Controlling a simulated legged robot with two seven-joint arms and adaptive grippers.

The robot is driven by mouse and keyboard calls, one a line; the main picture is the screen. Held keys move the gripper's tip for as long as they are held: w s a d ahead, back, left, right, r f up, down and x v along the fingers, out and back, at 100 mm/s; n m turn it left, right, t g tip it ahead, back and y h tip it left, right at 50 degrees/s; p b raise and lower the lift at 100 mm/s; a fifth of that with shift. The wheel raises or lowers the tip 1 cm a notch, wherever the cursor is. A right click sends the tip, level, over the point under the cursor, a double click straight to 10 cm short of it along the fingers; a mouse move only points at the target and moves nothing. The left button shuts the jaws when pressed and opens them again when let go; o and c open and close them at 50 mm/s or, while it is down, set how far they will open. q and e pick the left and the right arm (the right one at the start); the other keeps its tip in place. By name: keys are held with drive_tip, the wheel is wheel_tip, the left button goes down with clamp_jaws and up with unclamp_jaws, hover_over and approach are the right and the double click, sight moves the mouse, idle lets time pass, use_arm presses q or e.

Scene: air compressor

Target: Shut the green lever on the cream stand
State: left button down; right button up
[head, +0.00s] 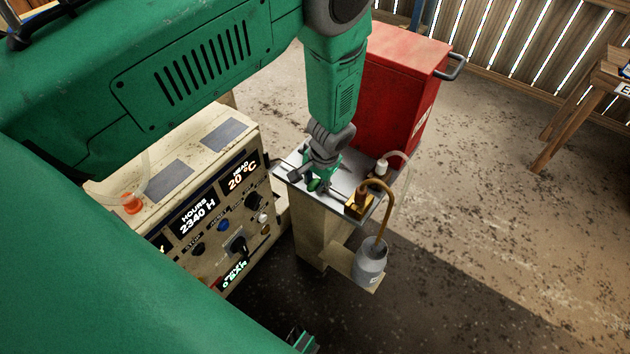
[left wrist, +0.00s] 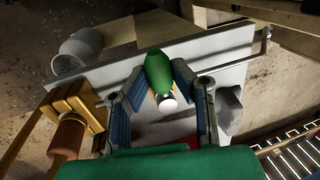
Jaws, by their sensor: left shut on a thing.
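The cream stand (head: 309,226) carries a light metal plate (head: 289,173), at the middle of the head view. The green lever (head: 314,185) sits on the plate, mostly covered by my left gripper (head: 322,177) reaching down from above. In the left wrist view the lever (left wrist: 158,70) has a rounded green grip and a white end, and lies between the two fingers of my left gripper (left wrist: 163,75). The fingers are shut on it. The lever's pivot is hidden.
A brass block (head: 358,205) with a tan hose to a grey canister (head: 371,262) is right of the lever. A white fitting (head: 382,166) stands behind it. A red cabinet (head: 395,90) is behind the stand. A cream control panel (head: 215,235) is at left.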

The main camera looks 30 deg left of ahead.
use_arm(q)
drive_tip(key=shift+s+f, duration=0.2)
drive_tip(key=shift+s, duration=0.25)
drive_tip(key=c, duration=1.4)
unclamp_jaws()
drive_tip(key=shift+o, duration=0.2)
drive_tip(key=shift+w+r, duration=0.1)
drive_tip(key=shift+w, duration=0.1)
drive_tip(key=shift+w+d+r, duration=0.1)
drive_tip(key=shift+r, duration=0.3)
wheel_tip(320, 180, up, 11)
drive_tip(key=d, duration=0.2)
drive_tip(key=shift+d+f, duration=0.1)
